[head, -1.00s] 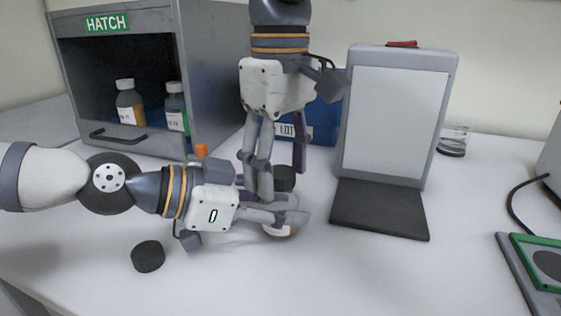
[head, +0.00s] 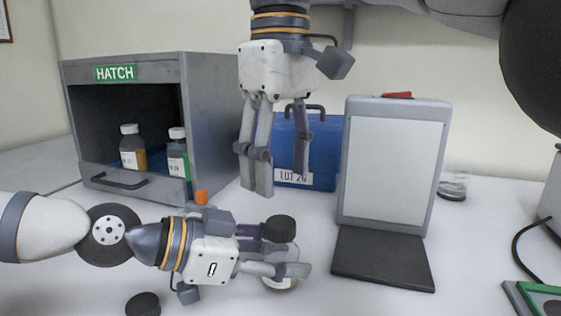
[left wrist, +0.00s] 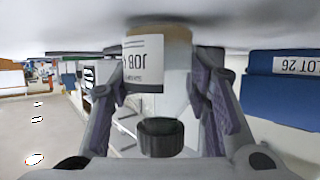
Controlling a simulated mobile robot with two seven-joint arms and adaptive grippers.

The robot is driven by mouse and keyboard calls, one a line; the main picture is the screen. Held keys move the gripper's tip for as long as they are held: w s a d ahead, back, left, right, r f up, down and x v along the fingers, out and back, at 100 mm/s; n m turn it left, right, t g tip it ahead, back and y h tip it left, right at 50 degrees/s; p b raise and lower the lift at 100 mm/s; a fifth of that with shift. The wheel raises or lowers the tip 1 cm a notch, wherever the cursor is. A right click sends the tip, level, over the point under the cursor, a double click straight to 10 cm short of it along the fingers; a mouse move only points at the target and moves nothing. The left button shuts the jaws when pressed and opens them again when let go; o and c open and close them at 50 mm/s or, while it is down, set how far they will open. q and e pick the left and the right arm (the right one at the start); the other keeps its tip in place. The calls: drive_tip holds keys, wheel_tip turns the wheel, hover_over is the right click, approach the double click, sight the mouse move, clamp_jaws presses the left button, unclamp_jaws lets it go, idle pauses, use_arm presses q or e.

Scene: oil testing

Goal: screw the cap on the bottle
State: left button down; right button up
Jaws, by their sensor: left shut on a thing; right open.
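The bottle (left wrist: 160,70) stands between the fingers of my left gripper (head: 287,262), which is shut on it from the side. In the left wrist view it appears upside down, with a white label and brownish contents near its base. A black ribbed cap (head: 279,229) sits at the bottle's mouth and also shows in the left wrist view (left wrist: 160,138). How tight it is cannot be told. My right gripper (head: 279,180) is open and empty above the cap, fingers pointing down. In the head view, the left gripper hides much of the bottle.
Another black cap (head: 143,304) lies at the front left. A grey hatch box (head: 213,125) holds two bottles at the back left. A blue case (head: 325,135) stands behind my right gripper. A grey-framed panel (head: 395,165) with a dark base (head: 383,258) is to the right.

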use_arm(q)
drive_tip(key=c, duration=0.8)
unclamp_jaws()
drive_tip(key=shift+o, duration=0.2)
drive_tip(key=v, duration=1)
drive_tip(key=shift+s+a+r, duration=0.15)
drive_tip(key=shift+a, duration=0.2)
drive_tip(key=shift+s+a+r, duration=0.25)
drive_tip(key=shift+a, duration=0.25)
